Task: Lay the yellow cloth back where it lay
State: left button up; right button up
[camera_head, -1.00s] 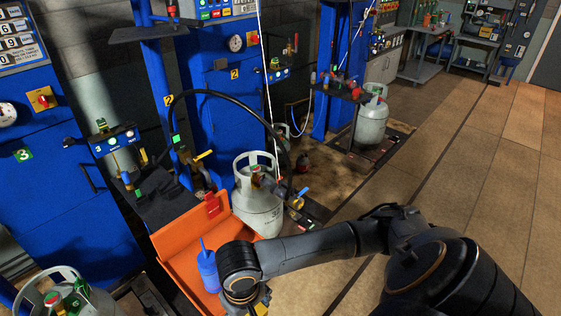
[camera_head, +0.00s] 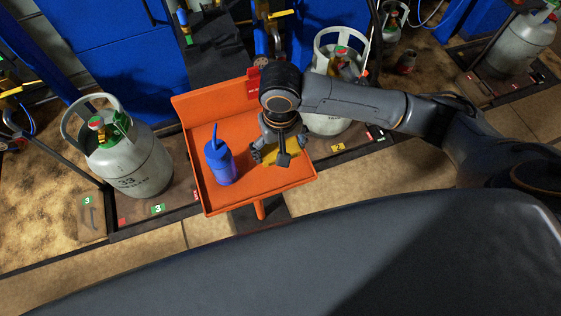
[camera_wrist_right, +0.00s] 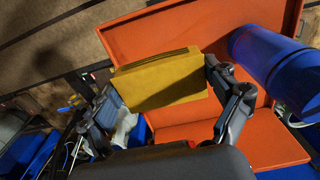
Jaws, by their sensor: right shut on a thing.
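The folded yellow cloth (camera_head: 291,156) is partly hidden under my right gripper (camera_head: 277,153) in the head view. In the right wrist view the cloth (camera_wrist_right: 160,78) sits between the two fingers of the gripper (camera_wrist_right: 165,90), which is shut on it. The gripper points down over the right part of the orange tray (camera_head: 235,195). I cannot tell whether the cloth touches the tray floor. My left gripper is in neither view.
A blue bottle with a spout (camera_head: 219,163) stands on the tray, left of the gripper. A grey gas cylinder (camera_head: 130,160) stands left of the tray. Another cylinder (camera_head: 328,123) is close behind my right arm. Blue cabinets (camera_head: 110,50) stand behind.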

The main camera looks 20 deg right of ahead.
jog(key=shift+d+f, duration=0.1)
jog(key=shift+f, duration=1.15)
jog(key=shift+w+f, duration=0.1)
jog(key=shift+f, duration=0.2)
notch_tip(320, 180, down, 4)
jog(key=shift+r, duration=0.25)
jog(key=o, duration=1.2)
jog(key=shift+f, duration=0.1)
jog(key=shift+o, duration=0.4)
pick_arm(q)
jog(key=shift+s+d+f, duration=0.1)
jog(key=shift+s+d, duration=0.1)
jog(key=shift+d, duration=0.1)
